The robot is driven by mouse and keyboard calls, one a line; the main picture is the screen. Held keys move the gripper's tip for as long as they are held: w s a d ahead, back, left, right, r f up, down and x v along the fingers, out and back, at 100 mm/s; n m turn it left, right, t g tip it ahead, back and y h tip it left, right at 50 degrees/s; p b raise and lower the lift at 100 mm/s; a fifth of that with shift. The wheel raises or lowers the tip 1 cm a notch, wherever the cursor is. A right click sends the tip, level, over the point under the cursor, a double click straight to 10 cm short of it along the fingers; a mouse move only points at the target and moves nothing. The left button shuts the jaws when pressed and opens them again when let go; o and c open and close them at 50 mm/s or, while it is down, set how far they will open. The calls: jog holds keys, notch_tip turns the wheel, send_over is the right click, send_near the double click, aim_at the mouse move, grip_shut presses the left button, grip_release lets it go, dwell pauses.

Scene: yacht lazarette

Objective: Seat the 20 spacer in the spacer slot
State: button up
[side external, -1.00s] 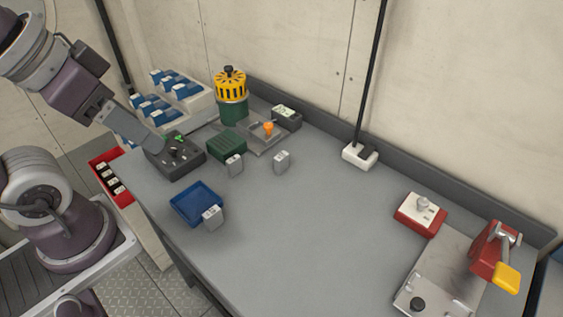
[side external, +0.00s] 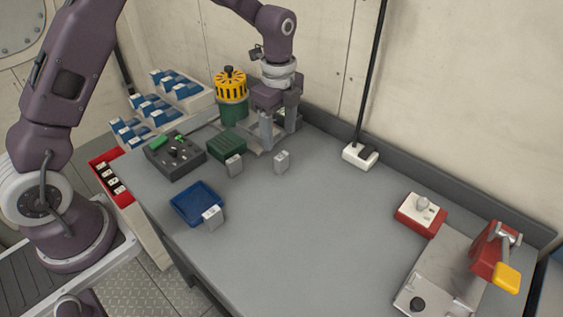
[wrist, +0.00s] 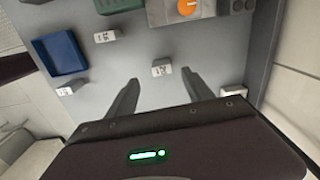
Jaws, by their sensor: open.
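Three small grey spacers with white labels stand on the bench: one near its back (side external: 282,162), one beside the green block (side external: 235,166) and one by the blue tray (side external: 212,217). I cannot read the numbers surely, so which is the 20 is unclear. My gripper (side external: 278,137) is open and empty, fingers down, above the back of the bench behind the first spacer. In the wrist view that spacer (wrist: 162,68) shows between the open fingertips (wrist: 160,80), apart from both. A steel fixture plate (side external: 440,270) lies at front right; I cannot make out the spacer slot.
A blue tray (side external: 195,203), a green ribbed block (side external: 226,147) and a black control box (side external: 175,156) stand to the left. A yellow-and-green canister (side external: 231,95) is left of my gripper. A red-and-white box (side external: 420,213) stands right. The middle bench is clear.

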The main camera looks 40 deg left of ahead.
aim_at(282, 155)
jog(key=f, duration=0.7)
jog(key=shift+w+d+f, duration=0.15)
jog(key=shift+w+d, duration=0.05)
jog(key=shift+d, duration=0.05)
grip_shut()
